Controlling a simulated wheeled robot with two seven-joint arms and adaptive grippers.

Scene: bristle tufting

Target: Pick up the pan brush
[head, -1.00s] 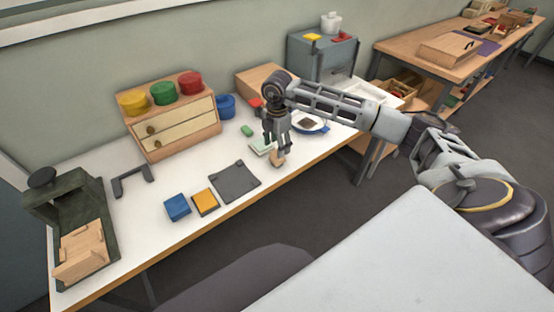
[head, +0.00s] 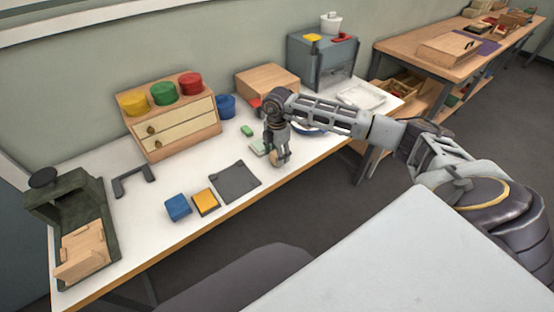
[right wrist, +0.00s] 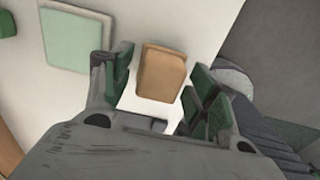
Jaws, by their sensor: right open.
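A small wooden block, which I take for the pan brush (right wrist: 163,72), lies near the front edge of the white table, its tan top facing up. No bristles show. In the right wrist view it sits between the two green-padded fingers of my right gripper (right wrist: 160,88), with gaps at both sides. My right gripper (head: 280,160) is open and points down over the block in the head view, where the fingers largely hide the block. My left gripper is not in view.
A pale green pad (right wrist: 75,38) lies close beside the block. A dark grey mat (head: 235,182), an orange block (head: 205,201) and a blue block (head: 177,207) lie further left. A wooden drawer box (head: 175,125) with coloured tubs stands behind. The table's front edge is close.

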